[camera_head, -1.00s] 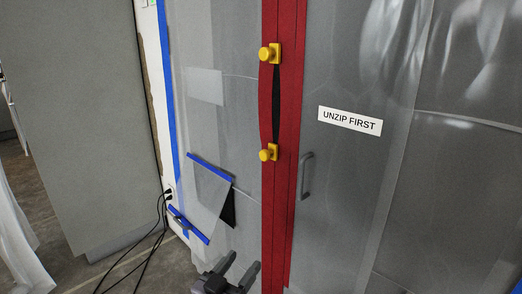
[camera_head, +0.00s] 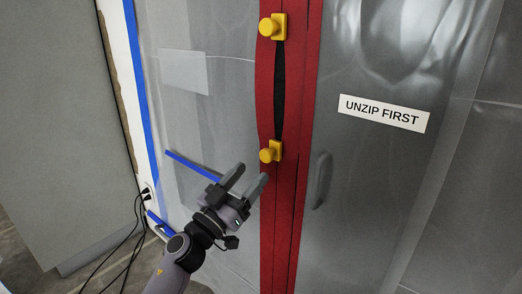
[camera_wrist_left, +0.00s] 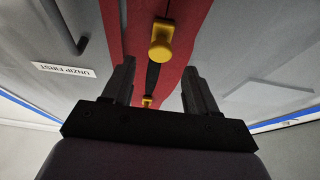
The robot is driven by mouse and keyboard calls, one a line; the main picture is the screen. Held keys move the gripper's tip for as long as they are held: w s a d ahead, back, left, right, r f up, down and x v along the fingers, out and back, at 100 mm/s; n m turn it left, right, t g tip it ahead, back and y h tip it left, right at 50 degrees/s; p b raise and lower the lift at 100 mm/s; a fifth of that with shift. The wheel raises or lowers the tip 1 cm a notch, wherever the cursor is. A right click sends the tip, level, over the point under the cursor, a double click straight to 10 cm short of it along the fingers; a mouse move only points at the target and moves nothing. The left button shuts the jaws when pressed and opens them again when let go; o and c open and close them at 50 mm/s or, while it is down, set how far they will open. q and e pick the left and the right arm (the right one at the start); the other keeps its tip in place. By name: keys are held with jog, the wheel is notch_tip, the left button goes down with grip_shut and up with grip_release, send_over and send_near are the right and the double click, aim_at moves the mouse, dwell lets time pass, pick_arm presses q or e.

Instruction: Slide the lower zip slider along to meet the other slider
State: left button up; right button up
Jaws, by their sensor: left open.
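A red zip strip (camera_head: 268,215) runs down the translucent sheeting. The lower yellow slider (camera_head: 271,152) and the upper yellow slider (camera_head: 272,27) sit on it, with a dark open slit between them. My left gripper (camera_head: 248,176) is open and empty, just below and left of the lower slider, apart from it. In the left wrist view, which is upside down, the larger, nearer lower slider (camera_wrist_left: 161,41) shows beyond the fingers, and the small upper slider (camera_wrist_left: 147,101) shows between them. My right gripper is not in view.
A white "UNZIP FIRST" label (camera_head: 385,112) and a grey handle (camera_head: 320,180) are right of the zip. A blue-taped flap (camera_head: 193,166) is behind my left gripper. Black cables (camera_head: 135,225) hang at the left. The space before the zip is clear.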

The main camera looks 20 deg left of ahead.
aim_at(264, 156)
pick_arm(q)
jog(key=shift+w+r, duration=0.3)
jog(key=shift+w, duration=0.05)
jog(key=shift+x, duration=3.3)
jog(key=shift+d, duration=0.1)
grip_shut()
jog(key=shift+r, duration=0.15)
